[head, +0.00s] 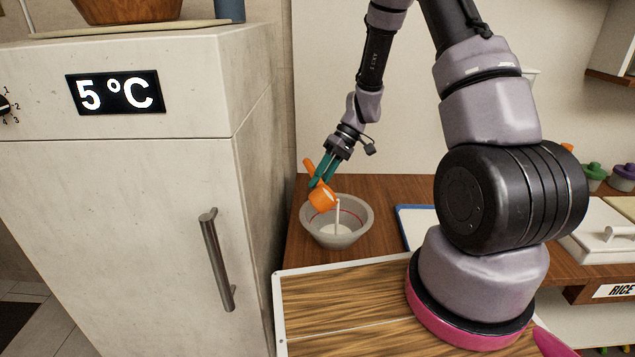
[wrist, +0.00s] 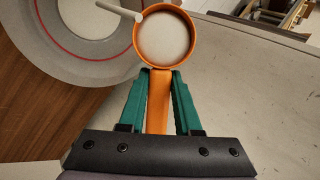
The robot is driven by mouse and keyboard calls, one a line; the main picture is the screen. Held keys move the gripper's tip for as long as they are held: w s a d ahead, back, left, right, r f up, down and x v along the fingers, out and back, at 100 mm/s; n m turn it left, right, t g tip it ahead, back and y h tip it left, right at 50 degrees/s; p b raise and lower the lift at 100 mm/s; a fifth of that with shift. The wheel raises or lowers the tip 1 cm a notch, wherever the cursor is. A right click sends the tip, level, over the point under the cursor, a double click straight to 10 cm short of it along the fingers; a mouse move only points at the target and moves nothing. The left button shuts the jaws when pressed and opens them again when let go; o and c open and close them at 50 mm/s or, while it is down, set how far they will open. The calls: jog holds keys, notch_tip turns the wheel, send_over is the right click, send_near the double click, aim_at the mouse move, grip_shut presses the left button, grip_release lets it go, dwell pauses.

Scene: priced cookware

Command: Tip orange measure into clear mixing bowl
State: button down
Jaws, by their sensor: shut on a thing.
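The orange measure (head: 322,198) is tilted over the mixing bowl (head: 339,240), which looks grey and see-through with a red line around its inside. My gripper (head: 320,180) is shut on the measure's handle. In the wrist view my gripper (wrist: 160,78) has its green fingers on both sides of the orange handle, and the round cup of the measure (wrist: 138,42) shows pale contents. A thin white column (head: 338,212) runs from the measure's lip down into the bowl and looks like a pouring stream. White stuff lies in the bowl's bottom. The bowl (wrist: 92,72) shows at upper left in the wrist view.
The bowl stands on a brown wooden counter (head: 378,188), close beside a tall pale fridge (head: 130,220) on the left. A blue-edged board (head: 415,226) lies to the right. Lidded jars (head: 595,172) stand at the far right.

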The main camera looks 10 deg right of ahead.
jog(key=shift+s+d+f+n+g+y, duration=0.1)
jog(key=shift+d+f+n+g+y, duration=0.25)
jog(key=shift+d+y, duration=1)
jog(key=shift+s+d+f+n+g+y, duration=0.1)
jog(key=shift+d+f+n+y, duration=0.3)
jog(key=shift+y, duration=1.85)
jog(key=shift+d+f+n+g+y, duration=0.15)
jog(key=shift+d+n+y, duration=0.5)
jog(key=shift+y, duration=1.15)
jog(key=shift+d+r, duration=0.1)
jog(key=shift+d, duration=0.05)
